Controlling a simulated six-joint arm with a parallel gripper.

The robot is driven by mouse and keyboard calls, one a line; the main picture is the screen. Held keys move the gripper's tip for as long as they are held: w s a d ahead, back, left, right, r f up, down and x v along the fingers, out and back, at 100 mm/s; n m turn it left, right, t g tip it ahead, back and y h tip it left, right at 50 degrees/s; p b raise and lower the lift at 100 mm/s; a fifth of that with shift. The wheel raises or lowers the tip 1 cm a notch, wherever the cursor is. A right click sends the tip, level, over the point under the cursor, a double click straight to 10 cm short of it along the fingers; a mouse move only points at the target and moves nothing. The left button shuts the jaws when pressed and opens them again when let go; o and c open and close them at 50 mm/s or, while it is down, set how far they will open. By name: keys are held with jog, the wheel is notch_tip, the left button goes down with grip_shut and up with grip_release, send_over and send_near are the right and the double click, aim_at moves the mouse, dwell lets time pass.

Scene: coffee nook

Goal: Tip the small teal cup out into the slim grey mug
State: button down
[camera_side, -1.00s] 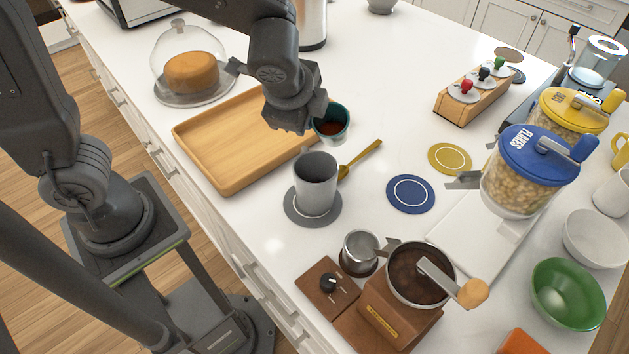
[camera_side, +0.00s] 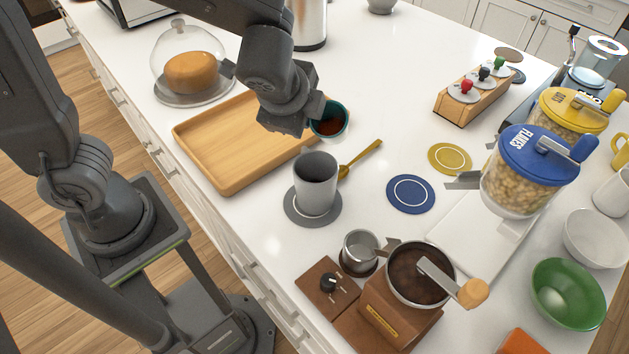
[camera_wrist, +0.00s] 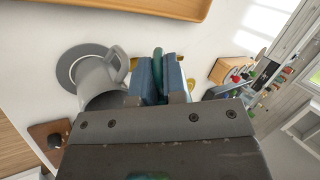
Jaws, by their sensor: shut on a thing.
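The small teal cup (camera_side: 329,120) is held by my gripper (camera_side: 309,127) behind the slim grey mug. It is tilted a little toward the side camera, and dark brown contents show inside. The slim grey mug (camera_side: 316,185) stands upright on a round grey coaster (camera_side: 312,217). In the wrist view my gripper (camera_wrist: 159,80) is shut on the teal cup (camera_wrist: 158,54), of which only a narrow strip shows. The grey mug (camera_wrist: 100,78) is to the left of the fingers there, apart from them.
A wooden tray (camera_side: 205,179) lies behind and left of the mug. A gold spoon (camera_side: 362,157) lies close to the mug's right. A blue coaster (camera_side: 410,194) is farther right. A coffee grinder (camera_side: 390,311) stands in front.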

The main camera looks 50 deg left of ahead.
jog(key=shift+s, duration=0.15)
jog(key=shift+s+d, duration=0.4)
jog(key=shift+s, duration=0.25)
jog(key=shift+s+r, duration=0.2)
jog(key=shift+r, duration=0.05)
dwell(0.4)
jog(key=shift+d, duration=0.1)
jog(key=shift+s+r+t+y, duration=0.2)
jog(key=shift+r+t+y, duration=0.1)
jog(key=shift+t, duration=0.2)
dwell(0.4)
jog(key=shift+s+d+r+t, duration=0.1)
jog(key=shift+t, duration=0.3)
